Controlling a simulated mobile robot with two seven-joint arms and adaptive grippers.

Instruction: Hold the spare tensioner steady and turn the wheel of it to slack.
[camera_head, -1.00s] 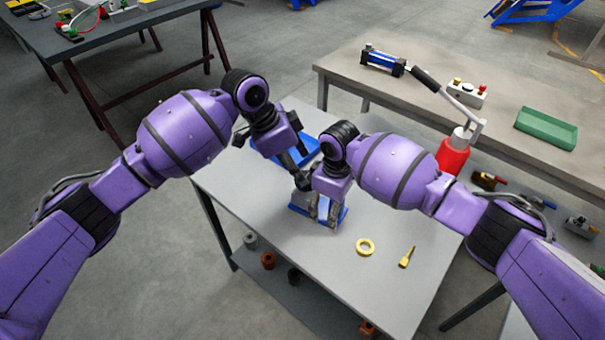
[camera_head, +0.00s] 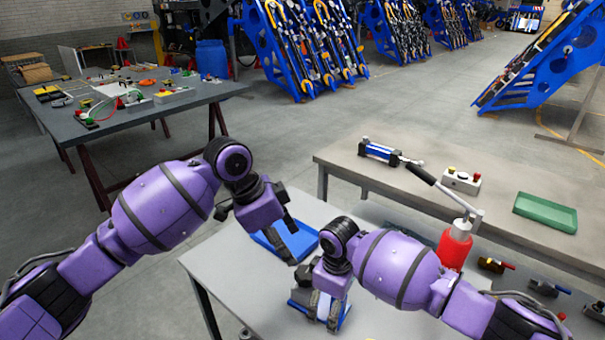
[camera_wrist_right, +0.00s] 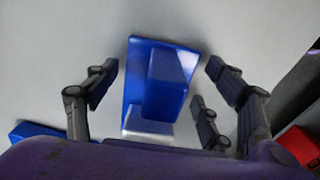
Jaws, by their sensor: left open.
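The spare tensioner (camera_head: 323,306), a blue piece with a pale part, stands on the grey table and is partly hidden by my right gripper. In the right wrist view the blue tensioner (camera_wrist_right: 165,85) shows a flat plate with a raised block. My right gripper (camera_head: 322,314) is over it with dark fingers spread on both sides; gaps show between fingers and tensioner. My left gripper (camera_head: 262,221) is open and empty, up and left of the tensioner, above a blue tray. I cannot make out the tensioner's wheel.
The blue tray (camera_head: 298,243) lies on the grey table (camera_head: 228,268) behind the tensioner. The near-left table surface is clear.

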